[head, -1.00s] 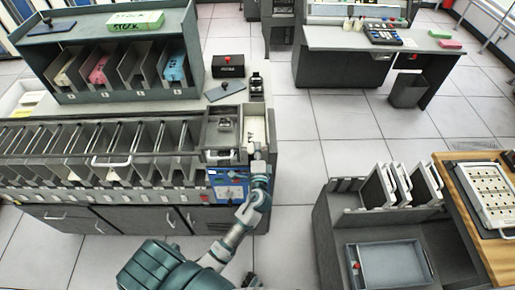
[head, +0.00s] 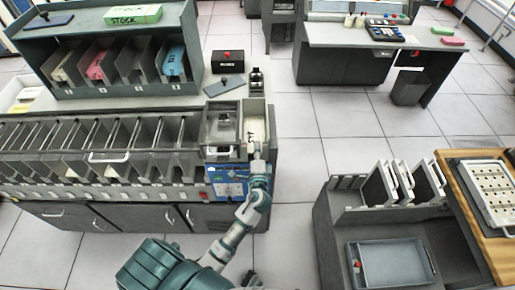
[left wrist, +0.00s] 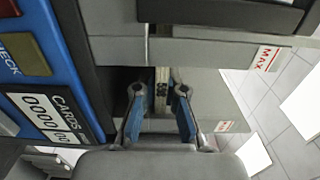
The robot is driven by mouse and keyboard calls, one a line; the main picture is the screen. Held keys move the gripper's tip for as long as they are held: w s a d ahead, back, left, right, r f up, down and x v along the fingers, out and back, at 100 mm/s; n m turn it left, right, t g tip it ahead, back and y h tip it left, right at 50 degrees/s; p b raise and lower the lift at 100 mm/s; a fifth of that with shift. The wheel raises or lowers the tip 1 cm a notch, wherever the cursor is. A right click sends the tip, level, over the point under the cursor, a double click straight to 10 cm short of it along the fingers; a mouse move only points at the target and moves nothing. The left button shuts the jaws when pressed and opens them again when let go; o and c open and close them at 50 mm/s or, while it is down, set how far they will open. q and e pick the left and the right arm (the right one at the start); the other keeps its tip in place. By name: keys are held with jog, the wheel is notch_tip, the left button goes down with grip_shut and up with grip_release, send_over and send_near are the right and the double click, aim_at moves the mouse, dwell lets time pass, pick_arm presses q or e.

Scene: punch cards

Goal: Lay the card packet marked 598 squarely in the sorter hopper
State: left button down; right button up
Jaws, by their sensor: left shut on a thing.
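My left gripper (head: 258,168) is at the front of the sorter's right end, by the blue panel. In the left wrist view the gripper (left wrist: 160,92) is shut on a thin card packet (left wrist: 161,92), seen edge-on between the blue fingers with dark marking that seems to read 598. The packet's far end reaches a grey ledge of the sorter; I cannot tell if they touch. The sorter hopper (head: 222,150) seems to be the open grey box at the sorter's right end, with a narrow pale channel (head: 255,125) beside it. My right gripper is not in view.
A row of slanted sorter pockets (head: 95,150) lies left of the hopper. A rack with a grey tray (head: 390,270) is at the lower right. Open floor lies between. MAX labels (left wrist: 267,59) show beside the gripper.

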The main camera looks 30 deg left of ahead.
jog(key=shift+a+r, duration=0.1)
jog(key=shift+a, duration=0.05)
pick_arm(q)
jog(key=c, duration=1.2)
grip_release()
jog(key=v, duration=1.2)
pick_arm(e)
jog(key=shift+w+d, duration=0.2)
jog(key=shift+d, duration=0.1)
